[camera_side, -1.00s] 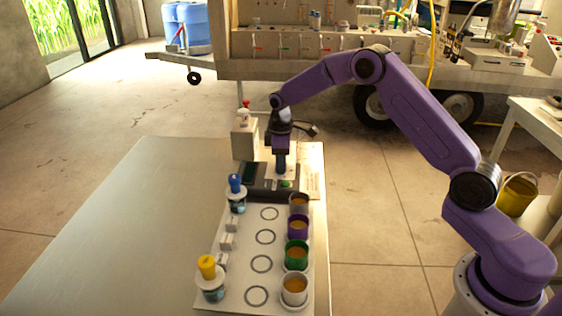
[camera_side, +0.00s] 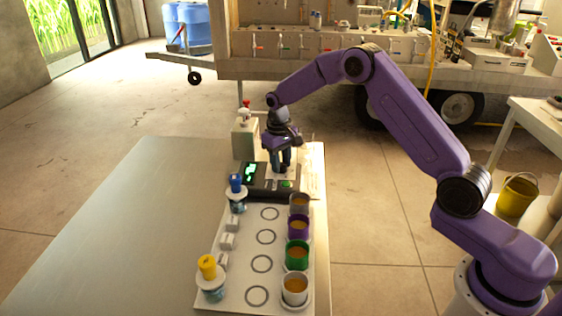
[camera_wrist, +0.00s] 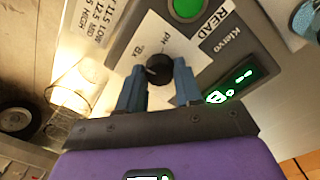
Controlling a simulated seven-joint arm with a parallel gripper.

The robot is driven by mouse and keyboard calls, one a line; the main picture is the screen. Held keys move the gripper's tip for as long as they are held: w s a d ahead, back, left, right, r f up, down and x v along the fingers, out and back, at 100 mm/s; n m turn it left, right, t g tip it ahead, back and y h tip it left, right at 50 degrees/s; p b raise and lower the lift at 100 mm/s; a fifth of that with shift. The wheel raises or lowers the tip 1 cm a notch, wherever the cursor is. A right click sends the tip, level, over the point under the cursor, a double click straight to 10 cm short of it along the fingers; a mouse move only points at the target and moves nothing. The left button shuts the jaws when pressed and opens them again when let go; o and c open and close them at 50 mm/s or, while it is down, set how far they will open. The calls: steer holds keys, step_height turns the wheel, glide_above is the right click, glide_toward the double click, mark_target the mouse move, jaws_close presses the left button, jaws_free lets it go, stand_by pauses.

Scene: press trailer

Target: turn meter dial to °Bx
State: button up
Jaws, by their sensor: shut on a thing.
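The meter (camera_side: 262,190) is a dark box at the far end of the white board. Its black round dial (camera_wrist: 158,69) sits on a white plate marked "pH" and "Bx" in the wrist view. My gripper (camera_wrist: 159,66) has its two blue fingers at either side of the dial, shut on it. In the side view my gripper (camera_side: 281,168) points down over the meter and hides the dial. The exact direction of the dial's mark is too small to tell. The meter's display (camera_wrist: 230,86) glows green, its digits unclear. A green button (camera_wrist: 187,8) sits beside a "READ" label.
Cups (camera_side: 298,226) of amber liquid stand along the board's right side. A blue-topped bottle (camera_side: 236,190) stands close to the meter, and a yellow-topped one (camera_side: 209,278) nearer the front. A pale box with a red top (camera_side: 244,138) stands behind. The table's left (camera_side: 120,230) is clear.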

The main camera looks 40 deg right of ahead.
steer(key=shift+m, duration=0.6)
steer(key=o, duration=1)
steer(key=shift+o, duration=0.2)
step_height(320, 180, up, 17)
steer(key=a, duration=0.1)
steer(key=shift+r, duration=0.2)
